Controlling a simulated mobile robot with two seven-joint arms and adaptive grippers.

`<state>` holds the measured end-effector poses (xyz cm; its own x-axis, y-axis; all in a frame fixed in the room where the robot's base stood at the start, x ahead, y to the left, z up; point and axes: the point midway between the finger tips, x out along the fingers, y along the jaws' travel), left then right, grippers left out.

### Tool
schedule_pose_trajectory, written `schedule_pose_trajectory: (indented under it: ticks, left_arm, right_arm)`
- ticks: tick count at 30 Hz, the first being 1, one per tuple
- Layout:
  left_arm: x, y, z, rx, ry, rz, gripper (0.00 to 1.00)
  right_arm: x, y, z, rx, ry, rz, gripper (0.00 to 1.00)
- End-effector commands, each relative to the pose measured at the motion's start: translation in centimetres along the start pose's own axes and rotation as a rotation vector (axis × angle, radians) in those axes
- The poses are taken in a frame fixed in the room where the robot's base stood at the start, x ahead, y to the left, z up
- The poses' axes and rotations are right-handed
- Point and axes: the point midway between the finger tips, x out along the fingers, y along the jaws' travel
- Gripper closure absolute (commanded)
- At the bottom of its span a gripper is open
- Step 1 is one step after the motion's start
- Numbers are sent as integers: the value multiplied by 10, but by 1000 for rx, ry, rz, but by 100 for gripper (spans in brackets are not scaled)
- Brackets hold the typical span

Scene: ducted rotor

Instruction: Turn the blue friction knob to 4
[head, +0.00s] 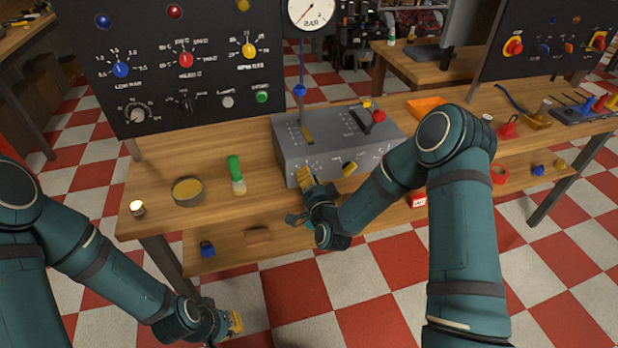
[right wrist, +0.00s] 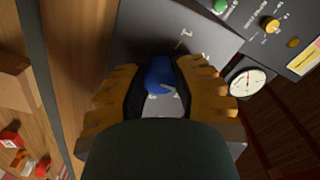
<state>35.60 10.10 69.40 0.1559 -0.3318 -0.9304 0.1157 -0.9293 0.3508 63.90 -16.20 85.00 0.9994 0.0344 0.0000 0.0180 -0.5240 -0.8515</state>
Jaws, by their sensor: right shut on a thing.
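The blue friction knob (right wrist: 159,73) shows in the right wrist view between the yellow fingers of my right gripper (right wrist: 161,80), on the face of the grey box. A numeral "1" is printed on that face near the knob; the rest of its scale is mostly hidden. In the head view my right gripper (head: 306,182) is at the left part of the front face of the grey box (head: 330,150) and covers the knob. The right gripper is shut on the knob. My left gripper (head: 234,322) hangs low at the bottom, away from the table; its opening is unclear.
The box also bears a yellow-black knob (head: 349,168) and a red-tipped lever (head: 368,113). A black panel (head: 180,65) with knobs and a gauge (head: 311,12) stand behind.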

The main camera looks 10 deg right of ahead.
Motion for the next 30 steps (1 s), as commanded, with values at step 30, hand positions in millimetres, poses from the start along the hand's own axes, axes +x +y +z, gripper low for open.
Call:
schedule_pose_trajectory:
  ticks: [30]
  left_arm:
    - [0, 0, 0, 0, 0, 0, 100]
  right_arm:
    - [0, 0, 0, 652, 1, 0, 100]
